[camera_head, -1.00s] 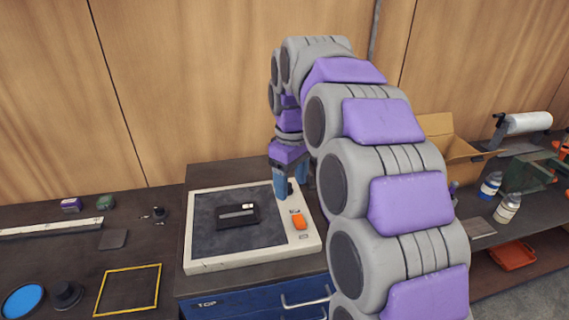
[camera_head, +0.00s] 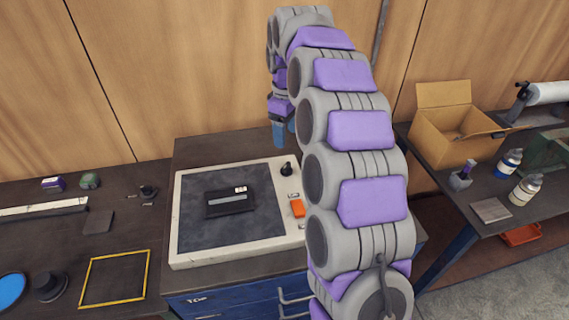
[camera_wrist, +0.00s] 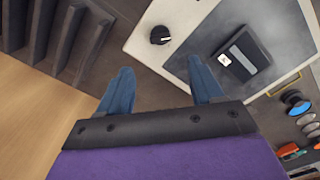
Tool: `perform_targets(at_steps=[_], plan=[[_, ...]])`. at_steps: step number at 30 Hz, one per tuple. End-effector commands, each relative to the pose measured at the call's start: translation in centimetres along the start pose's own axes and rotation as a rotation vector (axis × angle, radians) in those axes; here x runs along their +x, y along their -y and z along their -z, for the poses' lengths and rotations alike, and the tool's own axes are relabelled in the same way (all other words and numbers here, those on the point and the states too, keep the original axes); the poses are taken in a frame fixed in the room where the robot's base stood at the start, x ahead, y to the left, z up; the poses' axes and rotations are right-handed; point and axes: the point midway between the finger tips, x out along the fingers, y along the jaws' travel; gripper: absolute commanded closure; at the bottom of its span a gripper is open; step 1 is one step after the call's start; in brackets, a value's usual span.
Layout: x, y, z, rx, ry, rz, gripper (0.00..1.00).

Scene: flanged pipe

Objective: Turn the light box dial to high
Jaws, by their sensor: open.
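The light box (camera_head: 181,253) is a white-framed panel with a dark grey face on the bench. Its black dial (camera_head: 287,169) sits on the right side of the frame, and it also shows in the wrist view (camera_wrist: 160,35) with a small pale mark. An orange switch (camera_head: 297,208) is on the frame below the dial. My gripper (camera_head: 284,140) is open and empty, behind and above the dial, apart from it. In the wrist view its two blue fingers (camera_wrist: 160,80) are spread, with the dial beyond them.
A black cartridge-like item (camera_head: 230,202) lies on the panel. A yellow frame (camera_head: 115,280), a white ruler (camera_head: 42,207) and small items lie to the left. A cardboard box (camera_head: 445,135) and bottles stand on the right bench. The wooden wall is close behind.

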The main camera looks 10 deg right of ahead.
Motion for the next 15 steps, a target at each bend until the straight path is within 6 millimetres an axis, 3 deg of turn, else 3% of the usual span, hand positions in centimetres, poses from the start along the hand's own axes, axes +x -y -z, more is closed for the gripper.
perform_targets(at_steps=[6, 15], plan=[[4.7, 0.4, 0.2, -0.001, 0.007, 0.001, 0.34], [9.6, 0.4, 0.4, 0.000, 0.005, -0.003, 0.34]])
